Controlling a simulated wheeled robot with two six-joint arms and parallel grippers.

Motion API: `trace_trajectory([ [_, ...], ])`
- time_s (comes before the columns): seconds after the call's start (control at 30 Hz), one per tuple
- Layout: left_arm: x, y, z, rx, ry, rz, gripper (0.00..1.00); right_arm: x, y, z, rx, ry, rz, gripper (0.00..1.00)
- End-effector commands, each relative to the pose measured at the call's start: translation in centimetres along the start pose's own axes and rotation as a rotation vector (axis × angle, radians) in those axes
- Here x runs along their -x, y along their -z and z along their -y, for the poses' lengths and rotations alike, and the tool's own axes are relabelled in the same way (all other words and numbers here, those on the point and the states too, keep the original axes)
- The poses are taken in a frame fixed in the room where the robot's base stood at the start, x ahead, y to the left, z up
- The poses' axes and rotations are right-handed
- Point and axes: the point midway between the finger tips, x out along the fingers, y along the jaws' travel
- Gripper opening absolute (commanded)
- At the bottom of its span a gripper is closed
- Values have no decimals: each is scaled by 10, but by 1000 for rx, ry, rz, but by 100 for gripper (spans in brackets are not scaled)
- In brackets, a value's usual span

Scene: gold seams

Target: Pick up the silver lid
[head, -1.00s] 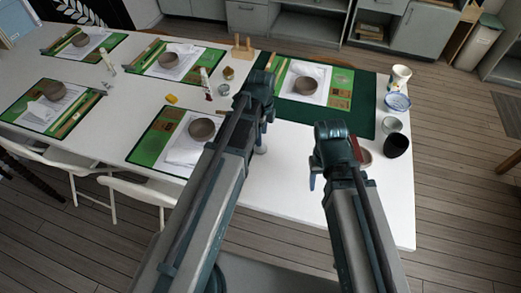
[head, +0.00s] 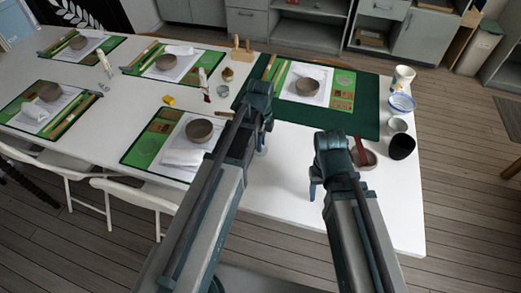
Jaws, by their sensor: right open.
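I cannot make out the silver lid for certain. A small grey, round piece (head: 222,90) on the white table, behind my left gripper, could be it, but it is too small to tell. A small brown-gold jar (head: 227,75) stands just behind it. My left gripper (head: 262,143) hangs over the table in front of the green mat; its fingers are mostly hidden by its own wrist. My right gripper (head: 318,185) is open over the bare front right of the table, with nothing seen in it.
A dark green mat (head: 366,125) bears a board with a brown bowl (head: 307,87). Cups and bowls, including a black cup (head: 402,146), line the right edge. A dish with a red-handled tool (head: 360,150) lies beside my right gripper. The white table (head: 385,205) is clear at front right.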

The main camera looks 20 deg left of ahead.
Motion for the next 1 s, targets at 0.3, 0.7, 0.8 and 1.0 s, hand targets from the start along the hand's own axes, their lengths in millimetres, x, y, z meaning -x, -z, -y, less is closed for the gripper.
trace_trajectory([
  [0.3,0,0,0,0,0,0,0,0,0,0,0,0,0,55],
  [0.7,4,0,0,0,0,0,0,4,0,0,0,0,0,55],
  [0.8,9,0,0,0,0,0,0,9,0,-1,0,0,0,55],
  [1.0,24,0,0,0,0,0,0,24,-1,-2,0,0,0,55],
])
